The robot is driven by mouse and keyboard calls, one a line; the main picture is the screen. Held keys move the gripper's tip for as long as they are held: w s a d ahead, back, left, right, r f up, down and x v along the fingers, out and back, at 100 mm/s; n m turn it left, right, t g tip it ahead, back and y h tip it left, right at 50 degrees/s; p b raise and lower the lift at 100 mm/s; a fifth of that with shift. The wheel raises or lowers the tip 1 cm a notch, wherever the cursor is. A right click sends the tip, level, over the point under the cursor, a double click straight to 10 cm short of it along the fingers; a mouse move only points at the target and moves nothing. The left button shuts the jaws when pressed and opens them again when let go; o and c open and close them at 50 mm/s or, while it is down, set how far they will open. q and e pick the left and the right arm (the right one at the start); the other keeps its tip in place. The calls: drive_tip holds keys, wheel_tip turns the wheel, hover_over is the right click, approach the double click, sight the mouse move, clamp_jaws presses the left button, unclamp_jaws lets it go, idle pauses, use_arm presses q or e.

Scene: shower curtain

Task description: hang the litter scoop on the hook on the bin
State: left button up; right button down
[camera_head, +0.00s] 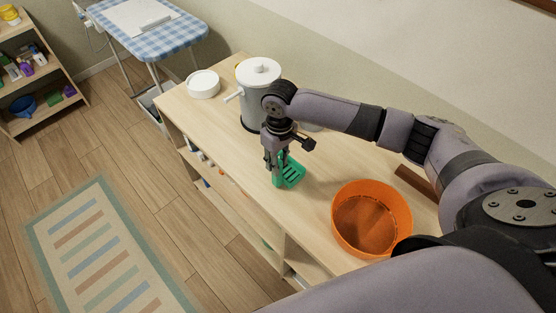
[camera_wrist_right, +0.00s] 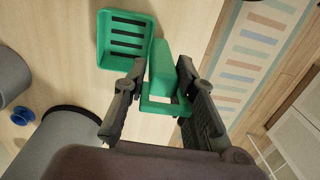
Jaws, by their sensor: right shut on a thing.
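The green litter scoop (camera_head: 291,172) is in my right gripper (camera_head: 277,162), over the wooden counter. In the right wrist view my right gripper (camera_wrist_right: 158,88) is shut on the scoop's handle (camera_wrist_right: 161,68). The slotted scoop pan (camera_wrist_right: 125,40) is beside the fingers there. I cannot tell whether the scoop touches the counter. The grey bin (camera_head: 256,108) with a white lid stands upright just behind the gripper. My left gripper is not in view.
An orange tub (camera_head: 371,219) stands on the counter (camera_head: 318,190) to the right of the scoop. A white round container (camera_head: 203,84) stands left of the bin. A brown bar (camera_head: 417,182) lies near the wall. The counter's front edge is close to the scoop.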

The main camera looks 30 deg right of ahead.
drive_tip(key=shift+f, duration=0.15)
drive_tip(key=c, duration=1.3)
unclamp_jaws()
drive_tip(key=shift+f, duration=0.1)
drive_tip(key=r, duration=0.6)
drive_tip(key=r+b, duration=0.1)
drive_tip(key=r, duration=0.5)
drive_tip(key=shift+w+d+r, duration=0.15)
drive_tip(key=shift+w+r, duration=0.05)
drive_tip(key=shift+f, duration=0.1)
